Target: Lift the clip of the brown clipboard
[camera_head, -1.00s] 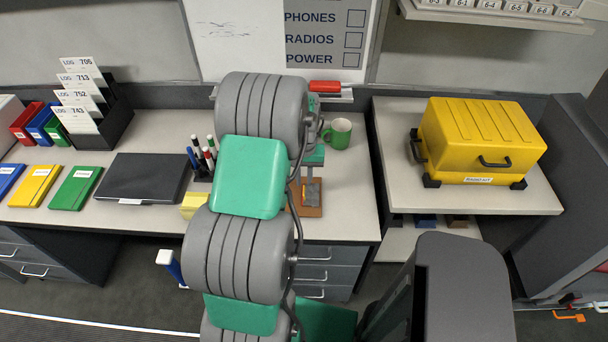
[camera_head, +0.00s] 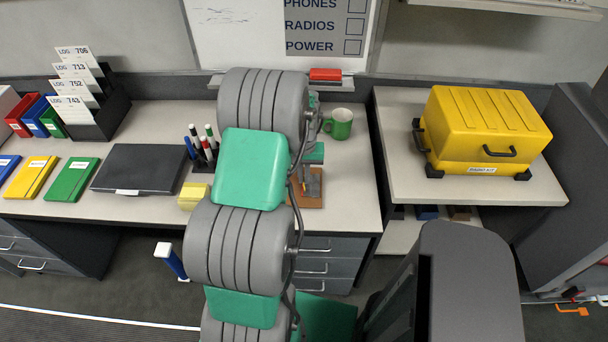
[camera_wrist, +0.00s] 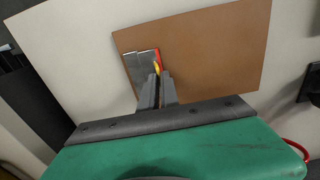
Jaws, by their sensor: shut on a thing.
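The brown clipboard (camera_wrist: 215,60) lies on the pale desk and fills the upper middle of the wrist view. Its metal clip (camera_wrist: 141,62) is at the clipboard's left end, with a red and yellow strip beside it. My gripper (camera_wrist: 157,78) has its narrow grey fingers at the clip, shut on it. The fingers hide part of the clip, and I cannot tell how far it is raised. In the head view the clipboard (camera_head: 313,203) shows only partly behind my arm, with my gripper (camera_head: 312,172) over it.
A green mug (camera_head: 338,124) stands just behind and right of my gripper. A pen holder (camera_head: 203,158) and a yellow note block (camera_head: 193,195) stand left of my arm. A black laptop-like case (camera_head: 140,168) lies farther left. A yellow case (camera_head: 486,130) sits on the right-hand table.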

